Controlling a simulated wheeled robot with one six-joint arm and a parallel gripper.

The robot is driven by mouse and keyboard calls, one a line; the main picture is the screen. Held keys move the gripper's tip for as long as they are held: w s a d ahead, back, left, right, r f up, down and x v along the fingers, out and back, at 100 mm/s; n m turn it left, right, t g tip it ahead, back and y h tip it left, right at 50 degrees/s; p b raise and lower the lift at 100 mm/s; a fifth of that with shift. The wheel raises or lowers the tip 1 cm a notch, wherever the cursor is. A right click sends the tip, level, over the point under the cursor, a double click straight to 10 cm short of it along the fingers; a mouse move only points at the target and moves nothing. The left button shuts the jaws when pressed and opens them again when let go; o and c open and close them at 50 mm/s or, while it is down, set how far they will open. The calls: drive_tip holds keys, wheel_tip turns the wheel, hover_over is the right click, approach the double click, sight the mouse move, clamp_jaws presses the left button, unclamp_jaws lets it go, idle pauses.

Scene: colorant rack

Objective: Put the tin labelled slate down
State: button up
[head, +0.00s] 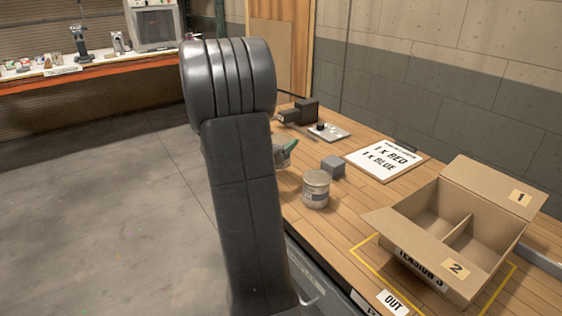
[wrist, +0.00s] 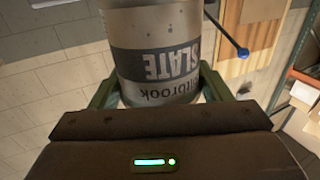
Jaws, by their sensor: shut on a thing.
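The tin labelled slate (wrist: 155,62) fills the upper middle of the wrist view, its lettering upside down in the picture. My gripper (wrist: 157,88) is shut on it, with a green finger at either side. In the head view a pale tin with a grey band (head: 316,190) stands upright on the wooden bench (head: 305,230); its label is too small to read, and I cannot tell if it is the same tin. My arm hides most of my gripper there. A small green part shows at the arm's right edge.
A grey block (head: 333,167) is close behind the pale tin. An open divided cardboard box (head: 405,232) stands to the right, with a yellow outline around it. A sign (head: 387,159) and a dark device (head: 299,112) are farther back. Bare bench lies in front of the tin.

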drive_tip(key=shift+f+b, duration=0.3)
drive_tip(key=shift+f, duration=1.95)
drive_tip(key=shift+f, duration=0.2)
drive_tip(key=o, duration=1)
drive_tip(key=shift+o, duration=0.2)
drive_tip(key=shift+r, duration=0.25)
drive_tip(key=v, duration=1.2)
